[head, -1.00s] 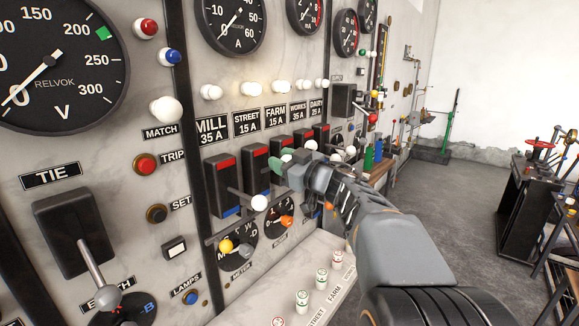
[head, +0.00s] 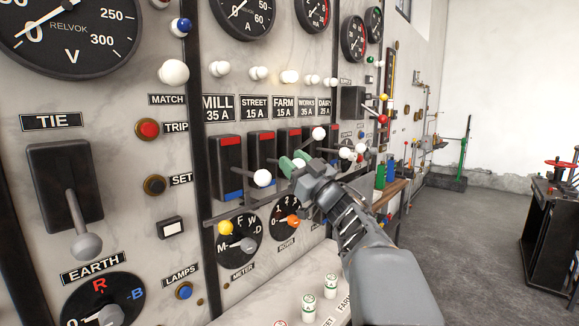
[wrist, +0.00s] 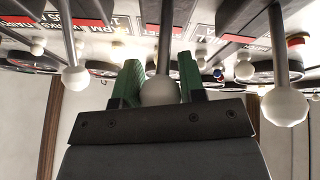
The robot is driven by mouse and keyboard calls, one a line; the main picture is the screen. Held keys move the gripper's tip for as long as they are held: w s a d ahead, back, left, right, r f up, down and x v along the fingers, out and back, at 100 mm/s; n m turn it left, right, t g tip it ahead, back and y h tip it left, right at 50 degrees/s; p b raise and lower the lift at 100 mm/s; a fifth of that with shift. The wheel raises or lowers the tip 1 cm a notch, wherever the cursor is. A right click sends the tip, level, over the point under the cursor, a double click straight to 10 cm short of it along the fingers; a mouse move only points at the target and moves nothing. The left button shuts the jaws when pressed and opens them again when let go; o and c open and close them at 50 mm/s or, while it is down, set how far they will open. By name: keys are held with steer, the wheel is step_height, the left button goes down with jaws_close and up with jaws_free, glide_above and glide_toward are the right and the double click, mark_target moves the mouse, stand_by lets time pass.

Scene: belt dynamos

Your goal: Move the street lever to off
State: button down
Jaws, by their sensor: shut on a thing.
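The street lever is under the STREET 15 A label (head: 254,108). Its dark slot plate (head: 261,150) has a red band at the top; my gripper partly covers its lower part. My gripper (head: 291,163) is shut on the lever's white ball, one green finger on each side. In the wrist view the ball (wrist: 160,92) sits between the fingers (wrist: 130,84), its rod running to the panel. The mill lever's white ball (head: 262,177) stands just left of my gripper, apart from it.
More white-ball levers stand close on the right, one ball (head: 319,133) higher than the held one. A sloping ledge (head: 275,290) juts out underneath. Open floor (head: 450,240) lies right.

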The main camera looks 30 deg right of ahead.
steer(key=shift+f, duration=0.2)
steer(key=c, duration=0.7)
jaws_free()
steer(key=shift+r, duration=0.1)
steer(key=b+v, duration=0.2)
steer(key=v, duration=1.2)
steer(key=shift+b, duration=0.3)
